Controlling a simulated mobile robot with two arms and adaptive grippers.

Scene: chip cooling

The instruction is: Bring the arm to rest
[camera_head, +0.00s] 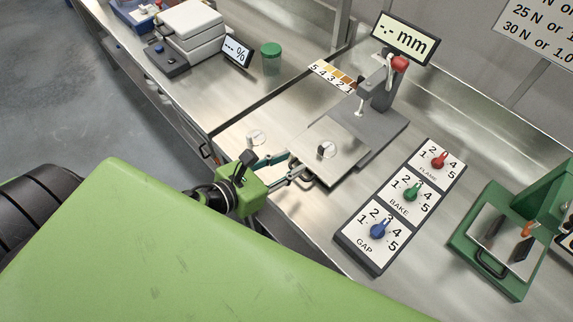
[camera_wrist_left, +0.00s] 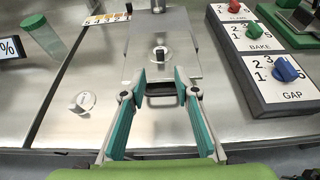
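My left gripper (camera_head: 290,166) reaches over the front of the steel bench from the left in the head view. My right gripper is in neither view.
A dial panel (camera_head: 400,205) with red, green and blue knobs lies right of the plate. A grey press with a display (camera_head: 402,38) stands behind. A green stand (camera_head: 490,262) is at right. A green-lidded jar (camera_head: 271,58) and a clear disc (camera_head: 255,138) are left.

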